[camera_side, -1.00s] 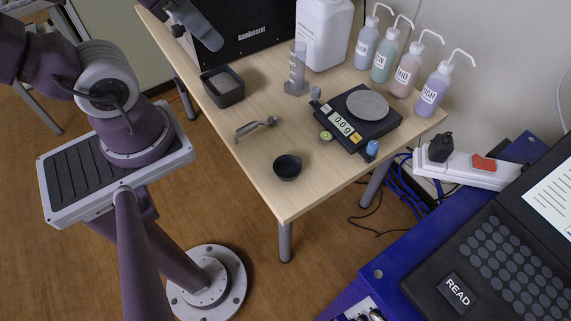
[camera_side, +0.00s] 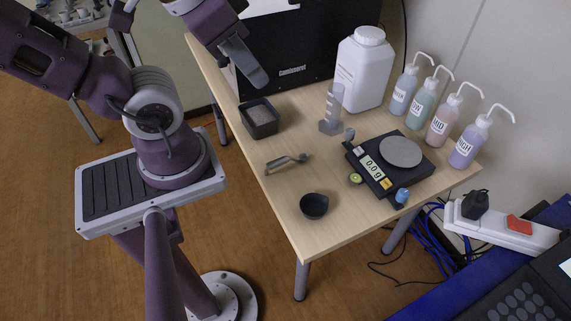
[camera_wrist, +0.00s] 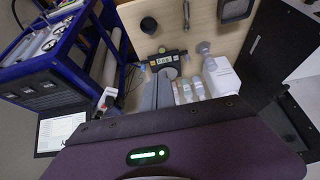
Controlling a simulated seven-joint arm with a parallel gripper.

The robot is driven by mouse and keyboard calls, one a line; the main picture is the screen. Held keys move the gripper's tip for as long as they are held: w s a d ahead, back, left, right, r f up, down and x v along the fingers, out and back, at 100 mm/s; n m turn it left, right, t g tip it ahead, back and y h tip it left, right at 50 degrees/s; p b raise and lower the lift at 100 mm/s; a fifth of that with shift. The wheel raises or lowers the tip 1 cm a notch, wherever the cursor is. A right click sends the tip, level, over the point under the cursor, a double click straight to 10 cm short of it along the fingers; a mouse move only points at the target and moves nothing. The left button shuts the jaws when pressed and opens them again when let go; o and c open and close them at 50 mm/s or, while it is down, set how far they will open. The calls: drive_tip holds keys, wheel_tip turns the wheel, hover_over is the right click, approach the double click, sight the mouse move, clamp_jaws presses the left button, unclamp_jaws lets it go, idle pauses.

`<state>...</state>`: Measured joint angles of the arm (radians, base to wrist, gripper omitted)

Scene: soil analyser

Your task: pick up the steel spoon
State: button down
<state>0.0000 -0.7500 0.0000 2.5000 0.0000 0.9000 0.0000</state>
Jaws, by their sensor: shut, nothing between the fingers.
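The steel spoon (camera_side: 287,164) lies on the wooden table near its left edge, between the black soil tray and the small black bowl. It also shows near the top of the wrist view (camera_wrist: 186,14). My gripper (camera_side: 256,76) is high over the far left of the table, in front of the black case and above the soil tray. It is shut and empty, well apart from the spoon. Its grey fingers also show in the wrist view (camera_wrist: 158,90), pointing towards the scale and bottles.
Near the spoon are the soil tray (camera_side: 259,118), black bowl (camera_side: 314,206) and scale (camera_side: 385,180). A cylinder (camera_side: 332,108), white jug (camera_side: 363,72) and several wash bottles (camera_side: 437,125) stand behind. The black case (camera_side: 315,45) is at the back. Table around the spoon is clear.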

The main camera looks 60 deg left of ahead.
idle(0.3)
drive_tip(key=c, duration=1.6)
unclamp_jaws()
drive_tip(key=shift+o, duration=0.2)
drive_tip(key=g+y, duration=0.2)
drive_tip(key=g, duration=0.4)
hover_over(283, 159)
drive_tip(key=shift+n, duration=0.3)
drive_tip(key=f, duration=3.2)
drive_tip(key=shift+s+d+f, duration=0.1)
drive_tip(key=shift+s+d, duration=0.2)
drive_tip(key=shift+d, duration=0.05)
drive_tip(key=f, duration=0.4)
drive_tip(key=a+f, duration=0.1)
drive_tip(key=f, duration=0.1)
drive_tip(key=shift+w+f, duration=0.25)
drive_tip(key=shift+f, duration=0.05)
drive_tip(key=shift+c, duration=0.2)
